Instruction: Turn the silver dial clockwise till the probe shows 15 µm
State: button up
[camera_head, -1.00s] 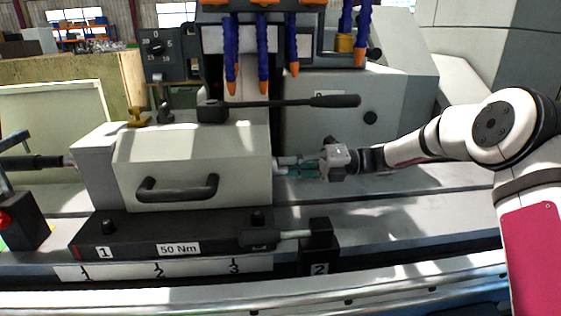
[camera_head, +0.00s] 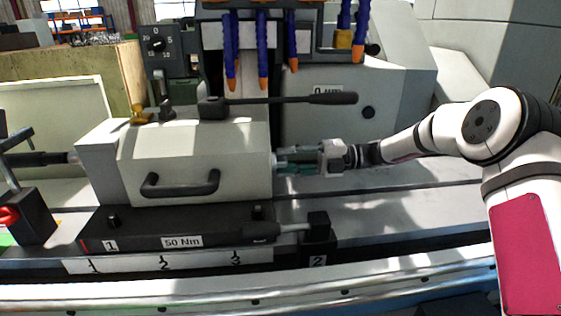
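My gripper (camera_head: 290,162) points left, its teal-padded fingers at the right end face of the grey housing (camera_head: 195,150). A small silver round piece (camera_head: 275,160), probably the silver dial, shows at that face beside the fingertips. The fingers hide most of it, and I cannot tell whether they are closed on it. A small white readout (camera_head: 328,89) on the machine behind seems to show 0 µm. The black lever partly covers its lower edge. I cannot make out a probe tip.
The black lever (camera_head: 285,98) reaches right above my gripper. Orange-tipped blue hoses (camera_head: 263,50) hang behind it. A black numbered knob (camera_head: 157,45) is at the upper left. A black bar marked 50 Nm (camera_head: 140,241) lies in front.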

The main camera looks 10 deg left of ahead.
jog(key=shift+d, duration=0.1)
jog(key=b+v, duration=0.1)
jog(key=v, duration=0.6)
dwell(0.4)
